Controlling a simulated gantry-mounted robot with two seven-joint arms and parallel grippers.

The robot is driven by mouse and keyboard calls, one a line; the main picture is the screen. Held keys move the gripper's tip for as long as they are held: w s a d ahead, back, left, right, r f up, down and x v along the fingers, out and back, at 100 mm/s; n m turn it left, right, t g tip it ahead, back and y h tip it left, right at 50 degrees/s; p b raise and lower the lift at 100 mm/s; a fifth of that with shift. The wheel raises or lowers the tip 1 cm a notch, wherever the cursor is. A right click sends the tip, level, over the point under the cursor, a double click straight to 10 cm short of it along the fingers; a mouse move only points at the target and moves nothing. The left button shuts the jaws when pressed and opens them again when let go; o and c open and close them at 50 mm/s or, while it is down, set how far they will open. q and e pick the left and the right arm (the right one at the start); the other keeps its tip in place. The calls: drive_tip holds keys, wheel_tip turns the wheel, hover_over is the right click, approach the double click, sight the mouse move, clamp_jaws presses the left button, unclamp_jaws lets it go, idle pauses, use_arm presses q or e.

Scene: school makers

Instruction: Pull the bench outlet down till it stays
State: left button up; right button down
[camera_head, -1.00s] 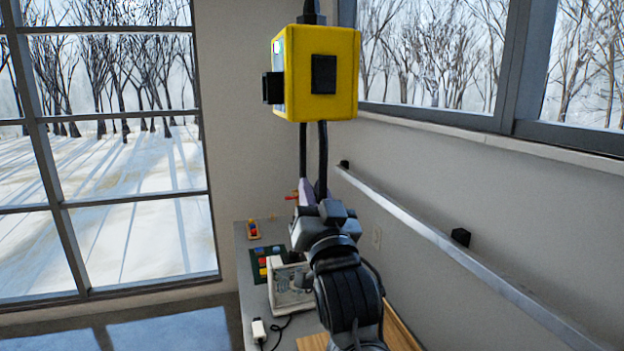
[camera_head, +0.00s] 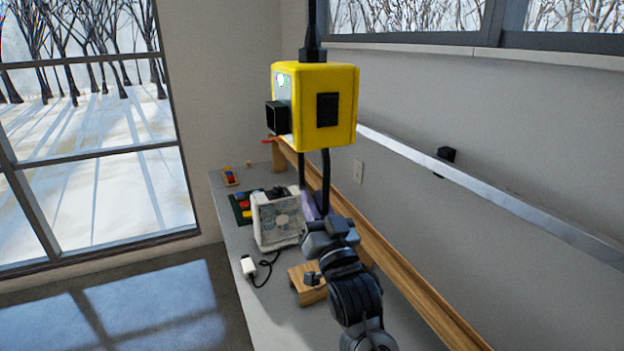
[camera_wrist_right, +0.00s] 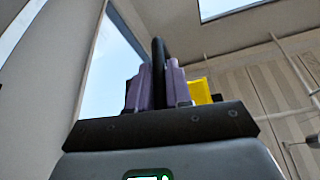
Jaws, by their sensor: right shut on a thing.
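The bench outlet is a yellow box (camera_head: 337,108) with black sockets, hanging upright from a black cord (camera_head: 312,30) above the bench. A black pull loop (camera_head: 326,172) hangs from its underside. My right gripper (camera_head: 312,205) is below the box, its purple fingers closed on the lower part of the loop. In the right wrist view, the purple fingers (camera_wrist_right: 160,85) sit on both sides of the black loop, and a bit of the yellow box (camera_wrist_right: 200,92) shows behind. The loop's lowest part is hidden by the fingers. My left gripper is not in view.
On the grey bench (camera_head: 235,215) stand a white box fan (camera_head: 276,220), a white plug (camera_head: 248,266) with a black cord, a small wooden stand (camera_head: 305,285) and coloured blocks (camera_head: 242,205). A wooden rail (camera_head: 390,280) runs along the bench's wall side.

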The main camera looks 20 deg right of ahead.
wheel_tip(320, 180, down, 11)
drive_tip(key=b, duration=0.2)
drive_tip(key=shift+f+b, duration=0.15)
drive_tip(key=shift+b, duration=0.2)
drive_tip(key=c, duration=1.1)
unclamp_jaws()
drive_tip(key=v, duration=1)
drive_tip(key=shift+s+p, duration=0.35)
